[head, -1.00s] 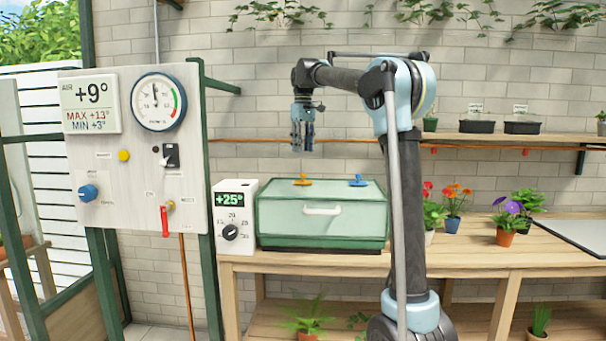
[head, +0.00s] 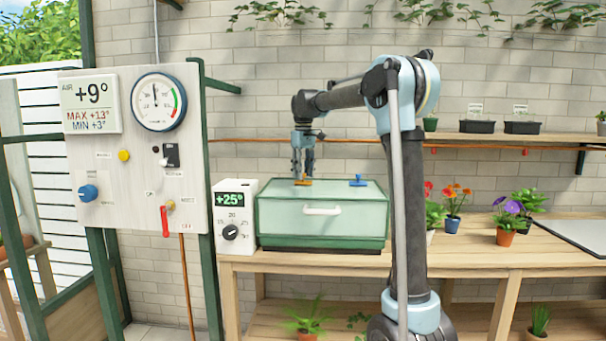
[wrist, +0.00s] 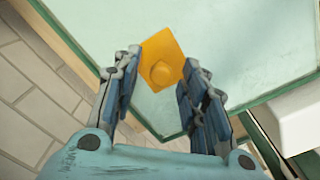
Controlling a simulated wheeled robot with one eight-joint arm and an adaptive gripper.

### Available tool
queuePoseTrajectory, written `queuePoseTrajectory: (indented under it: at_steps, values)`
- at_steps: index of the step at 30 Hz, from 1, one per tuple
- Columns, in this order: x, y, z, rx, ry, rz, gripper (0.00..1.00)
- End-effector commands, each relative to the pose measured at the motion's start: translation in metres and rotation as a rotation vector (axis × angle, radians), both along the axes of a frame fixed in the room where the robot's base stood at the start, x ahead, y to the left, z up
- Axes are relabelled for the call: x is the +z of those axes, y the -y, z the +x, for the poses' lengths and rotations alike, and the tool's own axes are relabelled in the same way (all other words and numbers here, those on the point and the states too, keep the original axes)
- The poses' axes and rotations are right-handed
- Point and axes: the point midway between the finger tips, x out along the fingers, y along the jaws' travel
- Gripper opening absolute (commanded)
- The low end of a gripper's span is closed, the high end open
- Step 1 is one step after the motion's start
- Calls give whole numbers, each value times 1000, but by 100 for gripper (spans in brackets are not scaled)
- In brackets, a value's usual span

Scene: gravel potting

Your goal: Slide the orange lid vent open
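The orange lid vent (head: 303,182) sits on the top left of the green propagator box's lid (head: 330,193). In the wrist view the orange vent (wrist: 162,62) is a flat plate with a round knob, lying between and just beyond my fingertips. My gripper (head: 303,177) points down right above the vent, and in the wrist view (wrist: 163,62) its two fingers stand apart on either side of the knob. I see no finger closed on the knob. A blue lid vent (head: 358,181) sits to the right on the same lid.
A white thermostat box (head: 235,220) reading +25° stands left of the propagator; its corner also shows in the wrist view (wrist: 300,118). A brick wall (head: 260,130) is behind. Potted flowers (head: 453,205) stand to the right on the bench (head: 450,250).

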Motion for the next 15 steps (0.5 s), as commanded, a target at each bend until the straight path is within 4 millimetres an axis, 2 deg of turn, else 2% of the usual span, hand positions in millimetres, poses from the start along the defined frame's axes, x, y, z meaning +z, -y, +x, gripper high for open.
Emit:
queuePoseTrajectory:
  at_steps: [1,6,11,15]
  values:
    - [0,0,0,0,0,0,37]
    - [0,0,0,0,0,0,0]
    - [0,0,0,0,0,0,0]
    - [0,-9,1,2,0,0,0]
